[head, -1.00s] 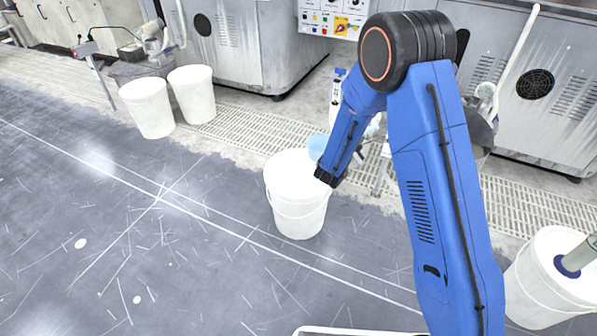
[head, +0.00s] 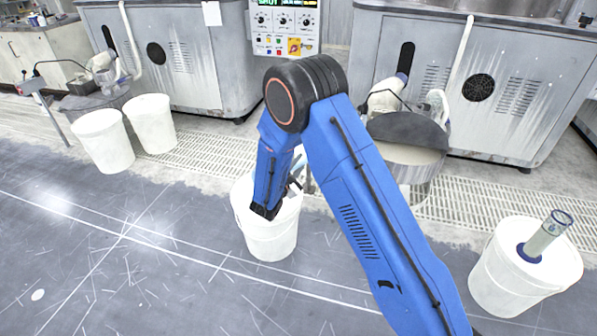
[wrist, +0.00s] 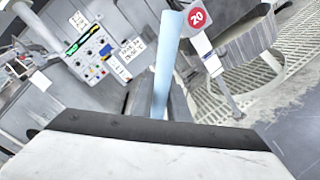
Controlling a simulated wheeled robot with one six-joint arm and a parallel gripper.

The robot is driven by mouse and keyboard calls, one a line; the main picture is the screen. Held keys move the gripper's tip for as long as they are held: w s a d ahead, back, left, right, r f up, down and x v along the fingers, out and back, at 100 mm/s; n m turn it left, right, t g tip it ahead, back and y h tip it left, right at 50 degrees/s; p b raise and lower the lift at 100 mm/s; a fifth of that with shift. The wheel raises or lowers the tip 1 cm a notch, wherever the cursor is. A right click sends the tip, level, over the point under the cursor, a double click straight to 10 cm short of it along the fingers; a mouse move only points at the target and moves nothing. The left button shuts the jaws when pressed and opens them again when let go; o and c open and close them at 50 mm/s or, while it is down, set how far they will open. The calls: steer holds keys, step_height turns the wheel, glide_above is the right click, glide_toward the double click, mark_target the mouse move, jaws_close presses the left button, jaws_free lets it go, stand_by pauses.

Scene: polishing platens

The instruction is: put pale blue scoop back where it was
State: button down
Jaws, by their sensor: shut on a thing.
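The pale blue scoop (wrist: 167,62) is in my gripper; in the wrist view its long pale blue part rises between the dark fingers (wrist: 158,103). In the head view only a small pale blue part of the scoop (head: 299,163) shows, just right of my blue forearm. My gripper (head: 294,183) is shut on it, mostly hidden behind the forearm. In that picture it overlaps the white bucket (head: 268,238) in the middle; I cannot tell the height between them.
Two white buckets (head: 103,143) (head: 151,125) stand at the left. Another white bucket (head: 512,283) at the right holds a grey tube (head: 546,238). A round grey vessel (head: 412,158) stands behind my arm. A red tag marked 20 (wrist: 197,17) shows in the wrist view. The front floor is clear.

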steer(key=shift+f, duration=1.95)
steer(key=c, duration=1.7)
jaws_free()
steer(key=shift+f, duration=0.1)
